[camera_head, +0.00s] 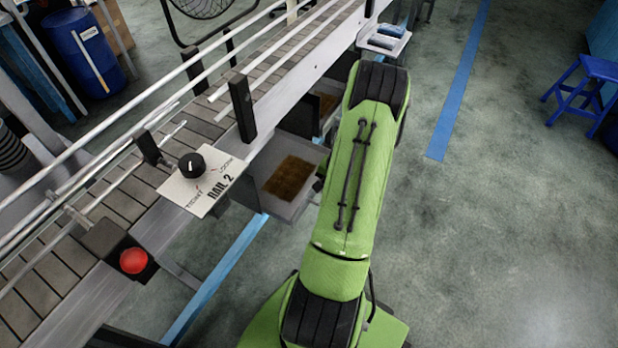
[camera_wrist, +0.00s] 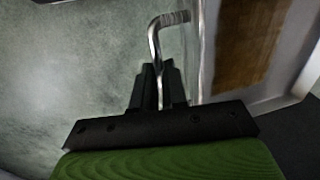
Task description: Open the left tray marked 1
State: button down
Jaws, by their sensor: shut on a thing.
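My gripper (camera_wrist: 158,75) is shut on a bent metal handle (camera_wrist: 154,42) in the wrist view. The handle runs along the front of a grey tray (camera_wrist: 270,104) with a brown, stained floor. In the head view, a grey tray (camera_head: 263,204) with a brown patch inside sticks out from under the conveyor, left of my arm. No number 1 shows on it. My green arm hides my gripper and the handle in the head view. I cannot tell for certain which tray the handle belongs to.
A second compartment with a brown floor (camera_head: 328,104) shows farther back under the conveyor (camera_head: 115,208). A RAIL 2 plate (camera_head: 203,204) with a black knob (camera_head: 192,165) and a red button (camera_head: 133,261) are on the conveyor's side.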

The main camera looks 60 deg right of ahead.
jog(key=s+d, duration=0.1)
jog(key=s, duration=1.4)
jog(key=shift+d, duration=0.15)
jog(key=c, duration=1.2)
grip_release()
jog(key=shift+o, duration=0.2)
notch_tip(320, 180, up, 16)
jog(key=s+p, duration=0.3)
jog(key=p, duration=0.1)
jog(key=shift+d+f+p, duration=0.2)
jog(key=shift+f+p, duration=0.05)
jog(key=shift+p, duration=0.15)
